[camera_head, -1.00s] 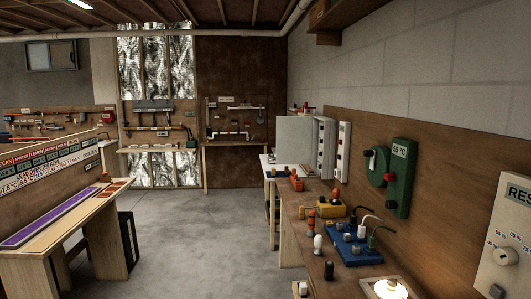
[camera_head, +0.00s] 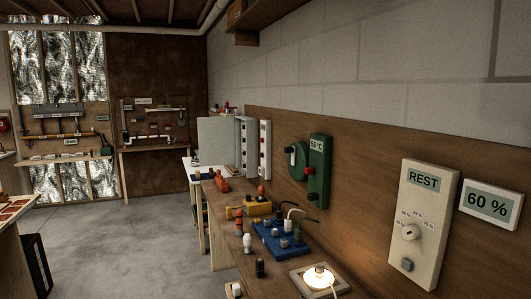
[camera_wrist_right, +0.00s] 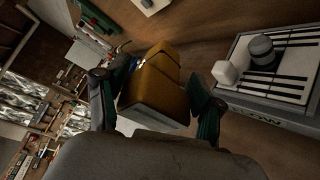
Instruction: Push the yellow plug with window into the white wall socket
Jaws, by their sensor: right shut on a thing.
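The yellow plug (camera_wrist_right: 152,92) is a blocky yellow-orange body in the right wrist view. My right gripper (camera_wrist_right: 150,82) is shut on it, with a dark green finger on each side. Its window and pins cannot be made out from this angle. No gripper shows in the head view, and my left gripper is in neither view. I cannot surely pick out the white wall socket. A small white piece (camera_wrist_right: 150,5) is cut off at the top of the right wrist view, and I cannot tell what it is.
In the head view, a bench (camera_head: 222,218) along the right wall carries a blue block (camera_head: 281,240), a yellow block (camera_head: 257,208) and a lit lamp (camera_head: 318,276). A REST dial panel (camera_head: 424,215) and a 60 % display (camera_head: 490,204) are on the wall. The floor (camera_head: 130,250) is clear.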

